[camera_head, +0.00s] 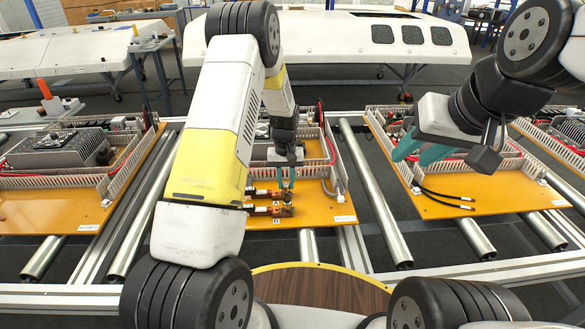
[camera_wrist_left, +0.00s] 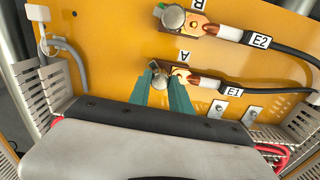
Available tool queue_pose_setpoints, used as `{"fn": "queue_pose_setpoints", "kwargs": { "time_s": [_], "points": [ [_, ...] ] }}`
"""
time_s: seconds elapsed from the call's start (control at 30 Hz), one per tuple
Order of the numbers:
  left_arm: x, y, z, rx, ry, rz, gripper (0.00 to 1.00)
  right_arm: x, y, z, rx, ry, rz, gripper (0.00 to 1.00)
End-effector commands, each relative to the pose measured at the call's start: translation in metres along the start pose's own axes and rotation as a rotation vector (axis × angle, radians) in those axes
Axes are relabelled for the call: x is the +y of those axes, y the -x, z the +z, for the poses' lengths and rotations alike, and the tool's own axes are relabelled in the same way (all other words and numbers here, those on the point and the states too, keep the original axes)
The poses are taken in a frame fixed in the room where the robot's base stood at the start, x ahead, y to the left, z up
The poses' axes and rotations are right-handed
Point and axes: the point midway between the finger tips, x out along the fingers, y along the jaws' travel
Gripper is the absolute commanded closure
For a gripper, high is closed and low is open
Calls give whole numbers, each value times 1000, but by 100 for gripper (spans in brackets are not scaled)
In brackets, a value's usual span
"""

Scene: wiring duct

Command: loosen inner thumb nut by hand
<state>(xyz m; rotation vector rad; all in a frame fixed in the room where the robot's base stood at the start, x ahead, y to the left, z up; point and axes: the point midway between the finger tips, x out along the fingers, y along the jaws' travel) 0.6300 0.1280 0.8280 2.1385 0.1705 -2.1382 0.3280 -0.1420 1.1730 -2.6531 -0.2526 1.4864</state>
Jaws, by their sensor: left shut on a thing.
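The inner thumb nut (camera_wrist_left: 159,82) is a round metal knob on the terminal marked A, at the copper lug of the cable tagged E1 (camera_wrist_left: 233,92). My left gripper (camera_head: 286,182) reaches down to this terminal. Its teal fingers (camera_wrist_left: 163,88) are shut on the nut from both sides in the left wrist view. The outer thumb nut (camera_wrist_left: 173,18) sits on the other terminal, with the cable tagged E2 (camera_wrist_left: 261,41), apart from the fingers. My right gripper (camera_head: 420,152) hangs at the right, its teal fingers apart and empty.
The terminals are on an orange board (camera_head: 325,214) edged with grey slotted duct (camera_head: 334,158). Another orange board (camera_head: 490,197) with two black cables lies to the right. Metal rollers (camera_head: 376,200) run between the boards. White body panels stand at the back.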

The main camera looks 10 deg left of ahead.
Motion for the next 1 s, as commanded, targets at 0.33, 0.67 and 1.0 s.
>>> {"fn": "queue_pose_setpoints", "kwargs": {
  "time_s": [0.33,0.67,1.0],
  "points": [
    [-1,0,0,-1,1,-1,100,0,0,0,0,0,0,64],
    [0,0,1,-1,363,-3,100,0,0,0,0,0,0,64],
    [-1,0,0,-1,535,-1,57,0,0,0,0,0,0,64]
  ]
}}
